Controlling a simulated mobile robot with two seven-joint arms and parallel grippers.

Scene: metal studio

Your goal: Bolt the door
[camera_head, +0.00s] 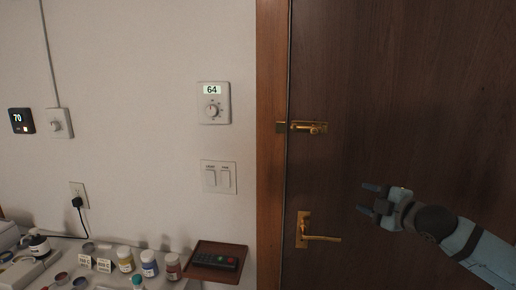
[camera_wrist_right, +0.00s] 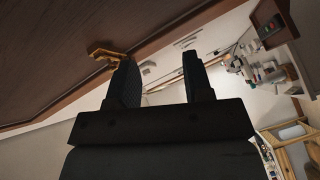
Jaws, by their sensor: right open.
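The brown wooden door (camera_head: 400,80) fills the right of the head view. A brass bolt (camera_head: 309,127) is mounted on the door near its left edge. A brass catch (camera_head: 281,127) sits beside it on the frame. The brass door handle (camera_head: 318,238) is lower down and also shows in the right wrist view (camera_wrist_right: 104,54). My right gripper (camera_head: 367,198) is open and empty, below and to the right of the bolt, above and right of the handle. Its two dark fingers (camera_wrist_right: 160,80) are spread apart in the wrist view. My left gripper is not in view.
Several paint jars (camera_head: 149,263) stand at lower left. A thermostat (camera_head: 213,103) and switches (camera_head: 219,177) are on the wall. The space before the bolt looks clear.

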